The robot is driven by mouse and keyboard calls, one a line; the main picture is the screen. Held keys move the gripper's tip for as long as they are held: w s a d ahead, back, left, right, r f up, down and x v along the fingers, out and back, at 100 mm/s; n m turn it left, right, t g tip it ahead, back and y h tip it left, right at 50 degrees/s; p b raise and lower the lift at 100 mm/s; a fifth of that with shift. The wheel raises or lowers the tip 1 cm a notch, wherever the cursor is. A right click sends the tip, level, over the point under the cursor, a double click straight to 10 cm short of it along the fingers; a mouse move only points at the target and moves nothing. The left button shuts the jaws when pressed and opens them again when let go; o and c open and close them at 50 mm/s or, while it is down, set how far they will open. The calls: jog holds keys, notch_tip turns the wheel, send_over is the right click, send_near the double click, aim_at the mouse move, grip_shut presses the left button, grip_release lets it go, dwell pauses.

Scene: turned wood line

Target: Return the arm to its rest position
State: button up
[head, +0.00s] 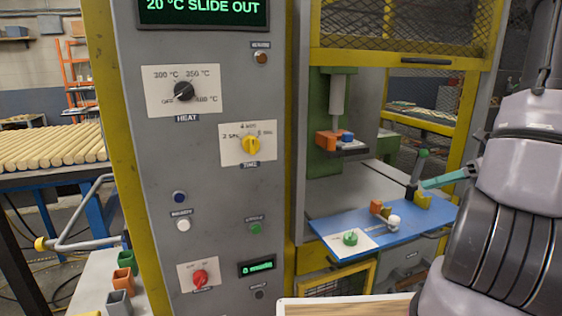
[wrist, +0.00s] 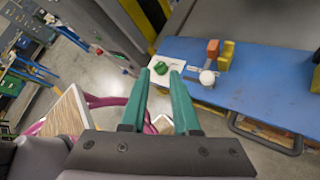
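My gripper (wrist: 160,74) shows in the wrist view with two teal fingers apart and nothing between them. In the head view my gripper (head: 426,183) reaches in from the right, above the blue slide plate (head: 330,228). My arm (head: 505,190) fills the right side of the head view. In the wrist view the fingertips appear near a green knob (wrist: 133,69) on a white card, with the blue plate (wrist: 270,85) beyond to the right. I cannot tell whether they touch anything.
The grey control panel (head: 215,140) with dials stands left of the blue plate. A yellow frame with mesh (head: 400,30) rises behind it. On the plate are an orange block (head: 376,207) and a white ball (head: 393,222). A wooden board edge (head: 345,306) lies at the bottom.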

jog(key=s+a+r+n+t+h, duration=0.1)
jog(key=s+a+r+n+h, duration=0.3)
jog(key=a+r+n, duration=0.3)
jog(key=s+a+r+n+t+h, duration=0.1)
jog(key=s+a+r+n+h, duration=0.2)
jog(key=r+n, duration=1)
jog(key=a+n+h, duration=0.2)
jog(key=a+n, duration=0.3)
jog(key=shift+s+r+n, duration=0.35)
jog(key=shift+n, duration=0.05)
dwell(0.4)
